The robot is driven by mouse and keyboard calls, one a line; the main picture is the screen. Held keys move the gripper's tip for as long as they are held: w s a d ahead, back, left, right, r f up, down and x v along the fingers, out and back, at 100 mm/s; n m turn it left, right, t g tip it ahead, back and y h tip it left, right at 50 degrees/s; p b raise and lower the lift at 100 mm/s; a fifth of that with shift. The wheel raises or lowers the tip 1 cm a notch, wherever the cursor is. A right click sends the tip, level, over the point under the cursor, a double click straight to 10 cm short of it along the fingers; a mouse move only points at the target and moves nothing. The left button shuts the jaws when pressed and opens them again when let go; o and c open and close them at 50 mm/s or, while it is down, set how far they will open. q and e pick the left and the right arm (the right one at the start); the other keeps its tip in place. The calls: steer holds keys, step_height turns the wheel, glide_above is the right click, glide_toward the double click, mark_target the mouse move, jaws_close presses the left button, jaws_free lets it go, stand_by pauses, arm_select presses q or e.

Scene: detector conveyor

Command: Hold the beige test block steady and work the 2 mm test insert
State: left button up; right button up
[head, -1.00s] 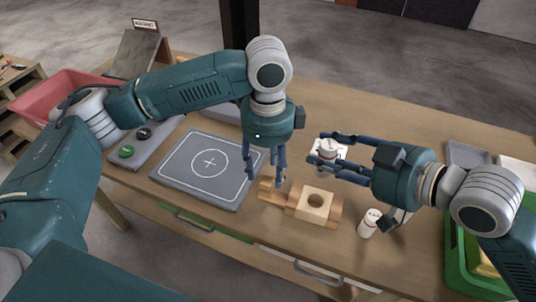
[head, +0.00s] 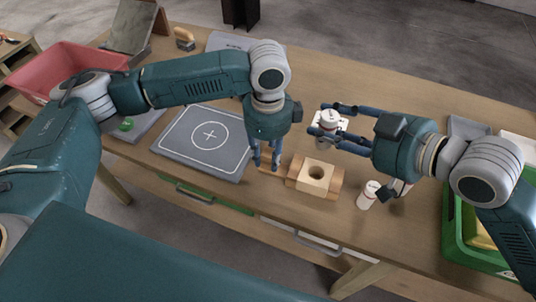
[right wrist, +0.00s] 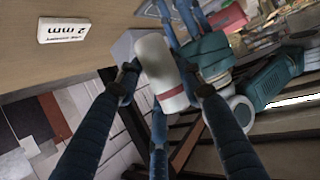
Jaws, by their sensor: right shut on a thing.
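The beige test block (head: 314,177) sits on the table in a wooden cradle (head: 335,188), its round top hole uncovered. My left gripper (head: 266,169) points down at the block's left end, over a wooden piece (head: 270,168); whether its fingers touch or grip is not clear. My right gripper (head: 330,130) is shut on a white cylindrical insert (head: 328,119), held behind and above the block. The insert also shows in the right wrist view (right wrist: 160,72), with a red band.
A green bin (head: 455,240) is at right, a red bin (head: 75,68) at far left.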

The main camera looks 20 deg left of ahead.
stand_by(0.4)
steer(key=w+d+f+m+t+h, duration=0.4)
steer(key=w+d+f+m, duration=0.1)
steer(key=d, duration=0.4)
steer(key=shift+d+f, duration=0.15)
steer(key=shift+f, duration=4.95)
steer(key=shift+f, duration=0.1)
steer(key=o, duration=0.9)
steer(key=shift+s+f, duration=0.1)
